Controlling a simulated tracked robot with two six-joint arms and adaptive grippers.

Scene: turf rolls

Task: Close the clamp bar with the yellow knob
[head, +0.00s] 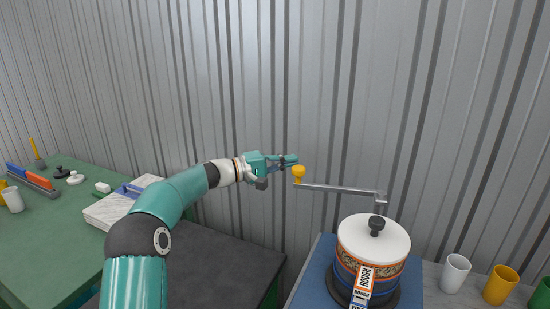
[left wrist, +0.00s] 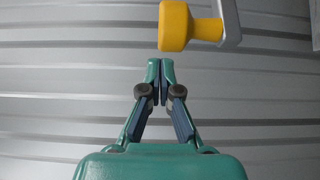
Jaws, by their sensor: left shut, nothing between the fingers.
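The yellow knob (head: 299,173) sits at the left end of a grey metal clamp bar (head: 338,189) in the head view. The bar runs to a post at the right, behind a white-lidded drum (head: 374,242) with a black knob. My left gripper (head: 296,159) is shut and empty, its fingertips just left of and near the yellow knob. In the left wrist view the shut fingertips (left wrist: 160,62) point at the yellow knob (left wrist: 176,27), with a small gap seen between them. I cannot tell whether they touch in depth. My right gripper is not in view.
The drum stands on a blue mat (head: 315,279). A white cup (head: 454,273) and a yellow cup (head: 500,285) stand to its right. A green table (head: 60,243) at the left holds small items. A corrugated metal wall (head: 270,80) closes off the back.

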